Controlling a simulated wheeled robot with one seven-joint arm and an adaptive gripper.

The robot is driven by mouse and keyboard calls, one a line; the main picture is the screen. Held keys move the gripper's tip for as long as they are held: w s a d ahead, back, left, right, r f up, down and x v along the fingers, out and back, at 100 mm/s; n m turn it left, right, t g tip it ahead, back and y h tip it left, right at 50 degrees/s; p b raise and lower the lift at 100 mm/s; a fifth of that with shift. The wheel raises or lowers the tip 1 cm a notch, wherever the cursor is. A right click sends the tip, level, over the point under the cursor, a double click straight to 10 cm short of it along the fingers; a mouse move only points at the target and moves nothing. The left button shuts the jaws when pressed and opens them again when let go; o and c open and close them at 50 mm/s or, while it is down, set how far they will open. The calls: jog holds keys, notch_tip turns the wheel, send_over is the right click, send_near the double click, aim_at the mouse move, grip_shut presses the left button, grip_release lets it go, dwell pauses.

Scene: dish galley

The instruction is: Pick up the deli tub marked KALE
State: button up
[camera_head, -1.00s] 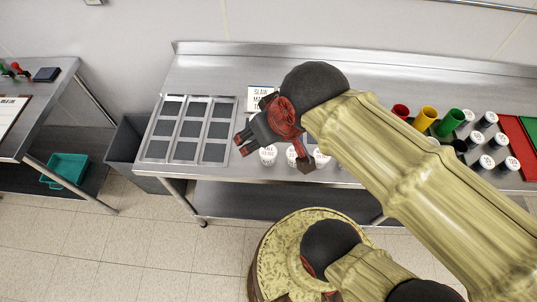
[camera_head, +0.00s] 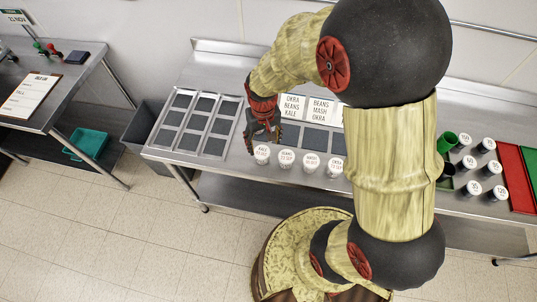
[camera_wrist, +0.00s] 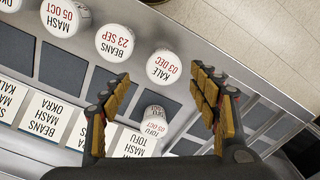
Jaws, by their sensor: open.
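The deli tub marked KALE (camera_wrist: 164,66) stands upright on the steel bench, its white lid reading KALE 03 DEC in the wrist view. In the head view it appears as the leftmost tub (camera_head: 262,153) of the front row. My gripper (camera_wrist: 158,76) is open, with one finger on each side of the KALE lid in the picture and the tips close to it. No contact shows. In the head view my gripper (camera_head: 263,137) points down just behind that tub, and its fingers are small and partly unclear.
A tub marked BEANS (camera_wrist: 115,42) stands close beside KALE, then one marked MASH (camera_wrist: 62,15). A TOFU tub (camera_wrist: 154,122) shows between my fingers, behind KALE near the dark pads. Label cards (camera_head: 292,107) stand at the back. A divided tray (camera_head: 199,122) lies left.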

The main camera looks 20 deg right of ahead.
aim_at(262, 152)
jog(key=shift+w+a+f, duration=0.1)
jog(key=shift+a+f, duration=0.05)
jog(key=shift+f, duration=0.4)
jog(key=shift+a+f, duration=0.1)
jog(key=shift+f, duration=0.45)
jog(key=shift+d+f, duration=0.1)
jog(key=shift+f, duration=0.45)
notch_tip(262, 152, down, 4)
jog(key=shift+w+f+b, duration=0.15)
jog(key=shift+b, duration=0.4)
jog(key=shift+c, duration=0.2)
jog(key=c, duration=1.1)
jog(key=shift+c, duration=0.3)
